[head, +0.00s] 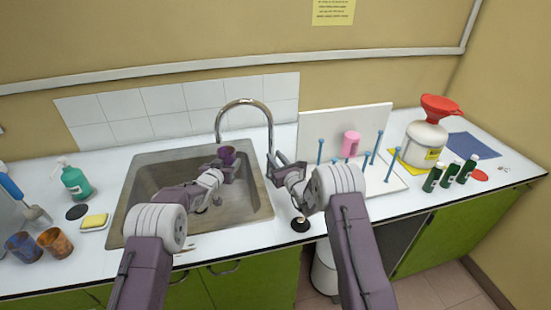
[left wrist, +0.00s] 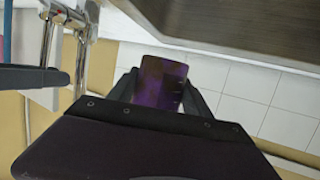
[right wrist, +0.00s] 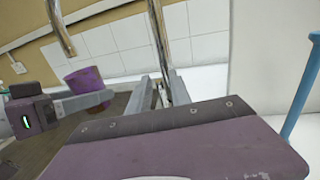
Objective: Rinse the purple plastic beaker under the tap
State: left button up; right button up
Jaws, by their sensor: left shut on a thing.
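The purple beaker (head: 227,155), stained brownish, is between the fingers of my left gripper (head: 222,165), which is shut on it. It is held above the sink (head: 137,202) near the end of the tap (head: 245,101). In the right wrist view the beaker (right wrist: 84,82) looks roughly upright, close below the spout. It also shows in the left wrist view (left wrist: 161,82). No water stream is visible. My right gripper (head: 278,162) is beside the tap's base; in the right wrist view its fingers (right wrist: 160,92) are apart, with the tap's post between or just behind them.
Two stained beakers (head: 54,243), a sponge (head: 95,221) and a green soap bottle (head: 75,182) stand left of the sink. A white peg rack (head: 345,119) with a pink beaker (head: 350,143) is on the right, beyond it a white jug (head: 425,140) and small green bottles (head: 450,174).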

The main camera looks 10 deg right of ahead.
grip_shut()
dwell(1.2)
